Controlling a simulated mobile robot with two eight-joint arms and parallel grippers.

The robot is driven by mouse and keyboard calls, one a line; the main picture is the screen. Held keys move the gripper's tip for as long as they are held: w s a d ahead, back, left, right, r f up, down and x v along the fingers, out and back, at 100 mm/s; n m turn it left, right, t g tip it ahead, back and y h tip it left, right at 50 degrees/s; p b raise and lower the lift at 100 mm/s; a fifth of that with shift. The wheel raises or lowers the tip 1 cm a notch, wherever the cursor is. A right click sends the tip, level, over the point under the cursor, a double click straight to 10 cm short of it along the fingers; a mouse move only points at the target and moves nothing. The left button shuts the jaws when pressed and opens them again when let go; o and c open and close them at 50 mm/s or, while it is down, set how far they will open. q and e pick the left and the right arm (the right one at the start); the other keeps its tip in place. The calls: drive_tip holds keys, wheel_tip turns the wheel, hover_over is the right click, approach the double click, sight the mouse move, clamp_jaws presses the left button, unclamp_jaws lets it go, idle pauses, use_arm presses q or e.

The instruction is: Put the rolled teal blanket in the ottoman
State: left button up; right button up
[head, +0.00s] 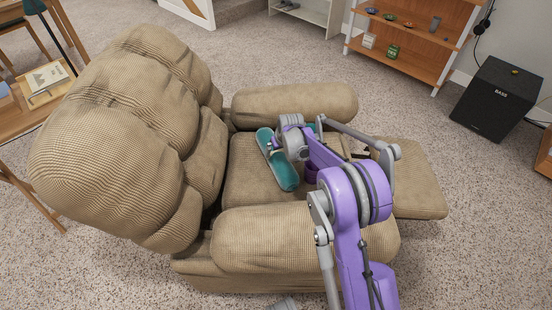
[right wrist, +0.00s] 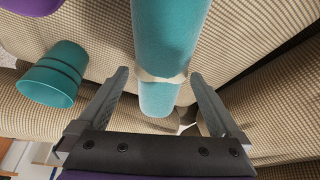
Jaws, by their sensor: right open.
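The rolled teal blanket (head: 282,170) lies on the seat of a tan recliner, near the backrest. In the right wrist view the blanket (right wrist: 168,35) has a pale band around it and runs between the fingers. My right gripper (right wrist: 160,77) is open, one finger on each side of the roll; I cannot tell whether either touches it. In the head view my right arm reaches over the near armrest and partly covers the seat; the fingertips are hard to make out there. I see no clear ottoman in either view.
The recliner's near armrest (head: 262,238), far armrest (head: 295,102) and footrest (head: 415,185) surround the seat. A teal cup with dark bands (right wrist: 45,85) is left of the gripper. A black bass speaker (head: 497,98) and wooden shelf (head: 407,58) stand beyond. Carpet right of the recliner is clear.

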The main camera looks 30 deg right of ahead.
drive_tip(key=b+x, duration=0.1)
drive_tip(key=x, duration=0.4)
drive_tip(key=shift+a+f+b, duration=0.1)
drive_tip(key=shift+f+b, duration=0.3)
drive_tip(key=shift+f, duration=0.05)
drive_tip(key=shift+r, duration=0.1)
drive_tip(key=shift+c, duration=0.2)
drive_tip(key=c, duration=1.4)
